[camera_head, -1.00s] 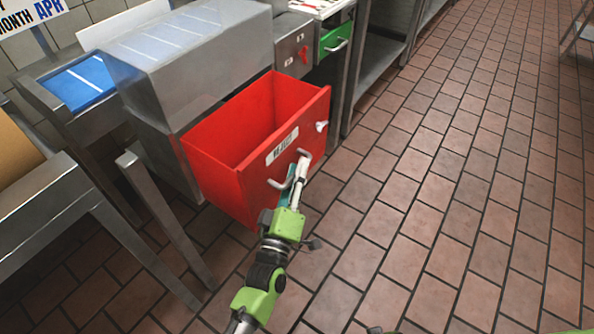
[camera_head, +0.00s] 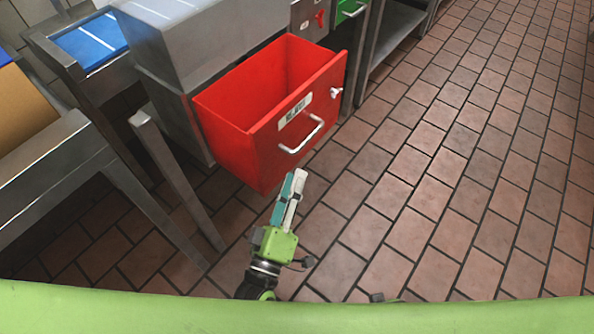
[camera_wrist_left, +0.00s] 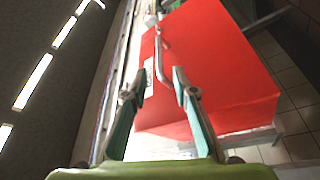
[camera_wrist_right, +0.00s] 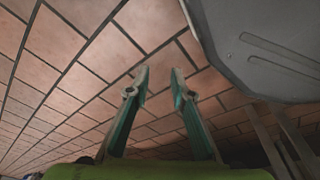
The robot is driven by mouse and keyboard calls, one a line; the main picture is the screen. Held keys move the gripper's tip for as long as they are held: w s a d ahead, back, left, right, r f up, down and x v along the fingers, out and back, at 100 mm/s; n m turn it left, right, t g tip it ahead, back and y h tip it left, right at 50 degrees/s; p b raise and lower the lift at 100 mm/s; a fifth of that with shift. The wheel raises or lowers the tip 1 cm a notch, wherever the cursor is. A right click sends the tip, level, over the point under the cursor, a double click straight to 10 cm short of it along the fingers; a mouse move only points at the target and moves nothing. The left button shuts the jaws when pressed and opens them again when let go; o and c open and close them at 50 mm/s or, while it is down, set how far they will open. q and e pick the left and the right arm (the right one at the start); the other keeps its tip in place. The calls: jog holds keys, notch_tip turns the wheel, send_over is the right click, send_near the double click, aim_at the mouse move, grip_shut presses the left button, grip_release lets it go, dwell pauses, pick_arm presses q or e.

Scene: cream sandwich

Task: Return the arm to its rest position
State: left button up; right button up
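My left gripper (camera_head: 291,184) shows in the head view below and in front of an open red drawer (camera_head: 228,133), apart from its silver handle (camera_head: 301,134). In the left wrist view my left gripper (camera_wrist_left: 160,78) has its fingers spread with nothing between them. The red drawer (camera_wrist_left: 222,75) and its handle (camera_wrist_left: 160,52) lie beyond the fingertips. My right gripper (camera_wrist_right: 159,75) shows only in the right wrist view. Its fingers are apart and empty, above the tiled floor (camera_wrist_right: 75,80).
A metal table frame (camera_head: 165,165) stands left of the drawer. A steel cabinet (camera_head: 205,40) is behind it, with a green drawer (camera_head: 350,9) further right. The brown tiled floor at the right is clear. A grey panel (camera_wrist_right: 270,50) is close at the upper right in the right wrist view.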

dwell(0.5)
